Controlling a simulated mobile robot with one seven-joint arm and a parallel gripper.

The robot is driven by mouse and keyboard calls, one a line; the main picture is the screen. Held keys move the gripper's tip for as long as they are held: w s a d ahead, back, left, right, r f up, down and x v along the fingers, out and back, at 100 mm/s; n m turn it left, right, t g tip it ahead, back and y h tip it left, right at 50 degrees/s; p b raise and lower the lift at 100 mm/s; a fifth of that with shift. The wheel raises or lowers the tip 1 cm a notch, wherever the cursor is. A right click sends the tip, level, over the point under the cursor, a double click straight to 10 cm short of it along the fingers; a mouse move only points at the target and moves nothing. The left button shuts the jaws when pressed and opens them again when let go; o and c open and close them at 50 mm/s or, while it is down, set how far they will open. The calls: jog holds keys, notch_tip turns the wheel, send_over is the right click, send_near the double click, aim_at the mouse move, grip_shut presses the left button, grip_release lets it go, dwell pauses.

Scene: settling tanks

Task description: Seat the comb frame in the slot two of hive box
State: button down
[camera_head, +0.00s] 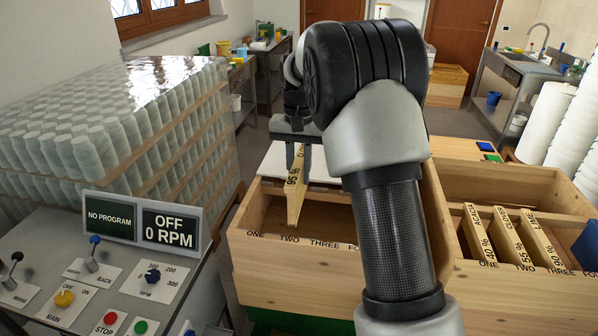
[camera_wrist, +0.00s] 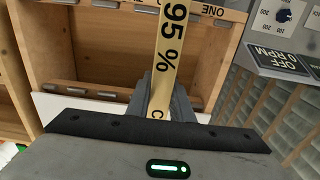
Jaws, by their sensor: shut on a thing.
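The comb frame (camera_head: 295,199) is a narrow pale wooden bar marked "95 %". My gripper (camera_head: 303,152) is shut on its far end. The frame is over the left hive box (camera_head: 300,277), its near end just above the front rim, around the label TWO. I cannot tell whether it touches the rim. In the wrist view the frame (camera_wrist: 171,48) runs up from between my fingers (camera_wrist: 165,100) across the box (camera_wrist: 85,45), whose metal slot rests show along the far and near walls. The label ONE shows right of the frame. My arm hides the box's right part.
A second box (camera_head: 505,285) at right holds several marked frames (camera_head: 505,236). A control panel (camera_head: 110,285) with an "OFF 0 RPM" display (camera_head: 170,227) stands at left, before stacked wrapped jars (camera_head: 110,130). A white board (camera_head: 275,162) lies behind the left box.

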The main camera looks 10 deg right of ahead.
notch_tip(320, 180, down, 15)
jog(key=b, duration=0.8)
jog(key=shift+f, duration=0.15)
dwell(5.2)
jog(key=c, duration=1.5)
grip_release()
notch_tip(320, 180, up, 18)
jog(key=shift+f+p, duration=0.25)
jog(key=shift+p, duration=0.3)
